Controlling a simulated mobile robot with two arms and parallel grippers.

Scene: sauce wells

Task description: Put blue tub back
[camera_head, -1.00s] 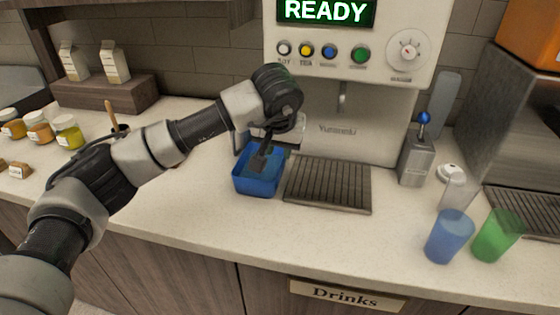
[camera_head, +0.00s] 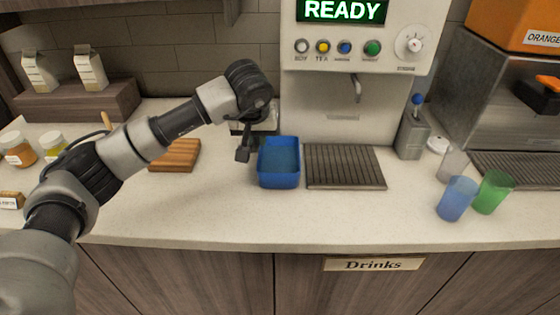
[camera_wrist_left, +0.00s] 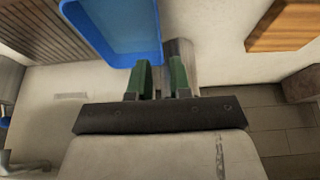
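The blue tub (camera_head: 279,181) stands upright on the counter just left of the drink machine's ribbed drip tray (camera_head: 343,168). It looks empty inside. In the left wrist view the tub (camera_wrist_left: 117,28) fills the upper left, its edge close to one finger. My left gripper (camera_head: 243,154) is just left of the tub, beside its wall. In the left wrist view the two green-tipped fingers (camera_wrist_left: 160,66) stand apart with nothing held between them. Whether a finger touches the tub is unclear. My right gripper is not in view.
A wooden board (camera_head: 177,155) lies left of the gripper. A grey container (camera_head: 262,118) stands behind it, partly hidden. The drink machine (camera_head: 350,100) rises behind the tray. A blue cup (camera_head: 457,199) and a green cup (camera_head: 493,192) stand at right. The front counter is clear.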

